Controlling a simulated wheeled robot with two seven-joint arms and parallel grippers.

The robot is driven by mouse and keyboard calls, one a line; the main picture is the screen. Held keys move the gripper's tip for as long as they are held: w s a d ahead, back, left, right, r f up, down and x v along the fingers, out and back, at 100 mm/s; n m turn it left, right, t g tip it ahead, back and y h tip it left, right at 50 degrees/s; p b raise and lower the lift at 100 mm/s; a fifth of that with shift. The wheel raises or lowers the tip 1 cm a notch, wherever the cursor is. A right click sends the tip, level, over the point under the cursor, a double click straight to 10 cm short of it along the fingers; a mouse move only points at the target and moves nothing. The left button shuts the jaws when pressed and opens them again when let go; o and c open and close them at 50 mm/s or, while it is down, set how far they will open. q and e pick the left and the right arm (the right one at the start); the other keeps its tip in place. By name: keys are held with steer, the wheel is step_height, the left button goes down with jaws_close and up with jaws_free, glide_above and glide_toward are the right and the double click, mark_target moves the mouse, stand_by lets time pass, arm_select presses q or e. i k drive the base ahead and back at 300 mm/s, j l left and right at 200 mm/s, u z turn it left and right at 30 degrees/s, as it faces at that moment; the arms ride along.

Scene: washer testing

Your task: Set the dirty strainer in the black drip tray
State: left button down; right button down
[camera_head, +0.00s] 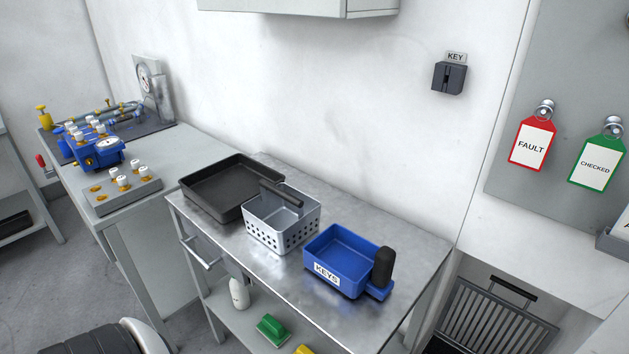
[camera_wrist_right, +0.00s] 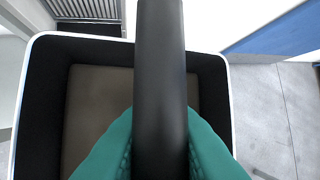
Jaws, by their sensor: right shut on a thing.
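The black drip tray (camera_head: 206,199) lies empty at the back left of the steel table in the head view. In the right wrist view my right gripper (camera_wrist_right: 160,118), with teal fingers, is shut on a thick black handle (camera_wrist_right: 160,50). Below the handle is a square container with a pale rim, dark walls and a brownish floor (camera_wrist_right: 98,115). It looks like the dirty strainer, but the fingers hide part of it. Neither gripper shows in the head view.
A silver perforated basket (camera_head: 283,234) with a black handle stands close against the tray's right side. A blue KEYS bin (camera_head: 338,265) with a black grip stands farther right. A blue valve unit (camera_head: 97,150) is on the left bench. A dark grille (camera_head: 495,323) is low at right.

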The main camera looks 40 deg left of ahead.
mark_target(241, 185)
steer(key=j+z, duration=0.15)
steer(key=z, duration=0.3)
steer(key=k+j+z, duration=0.1)
steer(key=z, duration=0.3)
steer(key=k+z, duration=0.15)
steer(key=z, duration=0.3)
steer(key=k+j+z, duration=0.1)
steer(key=z, duration=0.3)
steer(key=k+z, duration=0.15)
steer(key=z, duration=0.3)
steer(key=k+z, duration=0.45)
steer(key=k, duration=1.4)
steer(key=k+u, duration=0.1)
steer(key=u, duration=0.8)
steer(key=k+j+u, duration=0.1)
steer(key=u, duration=0.35)
steer(key=j+u, duration=0.15)
steer(key=u, duration=0.3)
